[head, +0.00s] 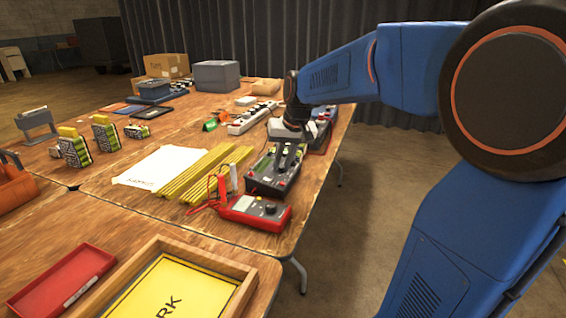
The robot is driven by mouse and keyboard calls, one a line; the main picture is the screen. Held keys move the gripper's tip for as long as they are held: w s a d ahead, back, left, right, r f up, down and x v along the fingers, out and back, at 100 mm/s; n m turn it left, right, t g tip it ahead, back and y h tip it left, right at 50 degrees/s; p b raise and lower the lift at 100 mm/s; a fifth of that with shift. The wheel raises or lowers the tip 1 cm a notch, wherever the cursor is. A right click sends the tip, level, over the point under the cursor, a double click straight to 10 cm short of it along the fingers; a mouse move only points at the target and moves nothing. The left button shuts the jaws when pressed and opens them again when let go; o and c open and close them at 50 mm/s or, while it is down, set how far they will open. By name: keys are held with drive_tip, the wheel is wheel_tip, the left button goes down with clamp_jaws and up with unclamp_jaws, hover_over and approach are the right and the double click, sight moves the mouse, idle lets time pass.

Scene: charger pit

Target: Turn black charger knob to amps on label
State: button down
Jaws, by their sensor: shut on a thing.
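The black charger (262,186) sits on the wooden table near its right edge, with small green and red parts on its top face. My gripper (286,160) points down over the charger's far part, its dark fingers reaching the top face. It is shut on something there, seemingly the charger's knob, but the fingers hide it. I cannot tell the knob's setting. Battery packs with yellow tops (105,132) stand at the left. No amps figure can be read on any label at this size.
A red multimeter (262,213) with leads lies just in front of the charger. Yellow strips (203,174) and a white sheet (160,166) lie to its left. A white power strip (250,117) and a grey charger-like box (322,124) are behind. Floor right of the table is clear.

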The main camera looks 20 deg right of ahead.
drive_tip(key=m, duration=0.4)
drive_tip(key=shift+m+h, duration=0.3)
drive_tip(key=shift+h, duration=0.1)
drive_tip(key=shift+a+m+g+h, duration=0.1)
drive_tip(key=shift+m+g+h, duration=0.3)
drive_tip(key=shift+m, duration=1.9)
drive_tip(key=c, duration=1.7)
unclamp_jaws()
drive_tip(key=shift+o, duration=0.2)
drive_tip(key=shift+r, duration=0.15)
drive_tip(key=v, duration=1.7)
drive_tip(key=shift+w, duration=0.25)
